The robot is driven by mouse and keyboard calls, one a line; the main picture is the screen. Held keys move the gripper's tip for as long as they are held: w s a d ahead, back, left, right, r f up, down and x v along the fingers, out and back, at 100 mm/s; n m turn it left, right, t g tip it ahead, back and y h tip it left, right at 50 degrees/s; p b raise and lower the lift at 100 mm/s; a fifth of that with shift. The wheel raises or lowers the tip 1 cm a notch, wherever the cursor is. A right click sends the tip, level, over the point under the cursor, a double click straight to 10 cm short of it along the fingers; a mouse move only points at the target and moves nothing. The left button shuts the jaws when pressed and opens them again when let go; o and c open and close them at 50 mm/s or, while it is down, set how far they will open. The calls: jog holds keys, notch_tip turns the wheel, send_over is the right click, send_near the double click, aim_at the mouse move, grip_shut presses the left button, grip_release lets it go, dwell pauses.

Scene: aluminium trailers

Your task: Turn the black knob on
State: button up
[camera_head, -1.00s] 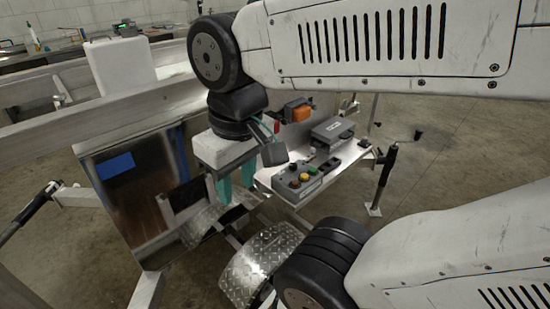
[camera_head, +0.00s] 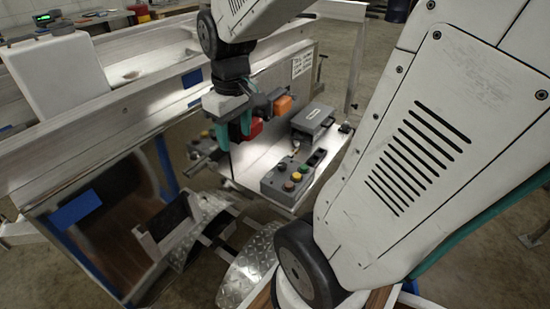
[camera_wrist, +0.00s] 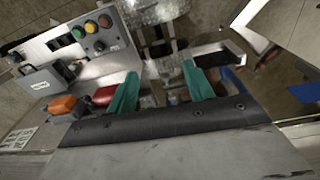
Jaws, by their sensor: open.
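A grey control box (camera_head: 285,182) sits on a metal shelf in the head view, with green, yellow and dark buttons or knobs on top. In the wrist view the same box (camera_wrist: 98,36) is at the upper left, and a small dark round knob (camera_wrist: 99,46) shows below its coloured buttons. I cannot tell its turn position. My gripper (camera_head: 234,131) is open, with teal fingers pointing down, left of and above the box. In the wrist view my gripper (camera_wrist: 160,75) has nothing between its fingers.
A red part (camera_head: 251,129) is close beside the right finger, and an orange part (camera_head: 283,105) is right of it. A grey lidded box (camera_head: 312,121) stands behind the control box. The trailer wall (camera_head: 120,122) runs along the left. Diamond-plate fenders (camera_head: 246,268) lie below.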

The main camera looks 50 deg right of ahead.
jog(key=w+d+f, duration=0.3)
jog(key=d+f, duration=0.3)
jog(key=d, duration=0.2)
send_over(282, 165)
jog(key=shift+g, duration=0.4)
notch_tip(282, 165, down, 11)
jog(key=shift+f, duration=0.1)
notch_tip(282, 165, down, 7)
jog(key=shift+r, duration=0.15)
jog(key=shift+f, duration=0.35)
jog(key=c, duration=1)
